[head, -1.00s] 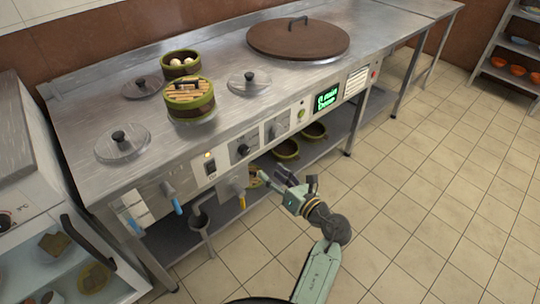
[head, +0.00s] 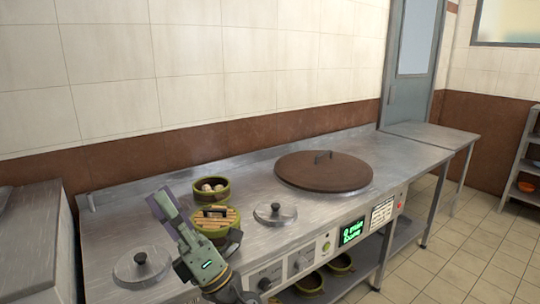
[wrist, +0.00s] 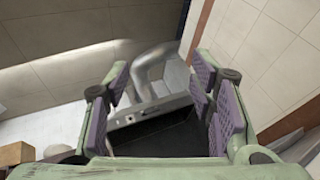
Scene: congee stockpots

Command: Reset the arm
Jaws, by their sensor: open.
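My gripper (head: 163,206) is raised over the left part of the steel counter in the head view, in front of the bamboo steamers. In the wrist view my gripper (wrist: 160,85) shows its purple-padded fingers spread apart with nothing held between them. Beyond the fingers in that view lie a grey metal tube-like shape (wrist: 158,58) and a dark surface, which I cannot identify.
A tiled wall stands behind. The floor at right is clear.

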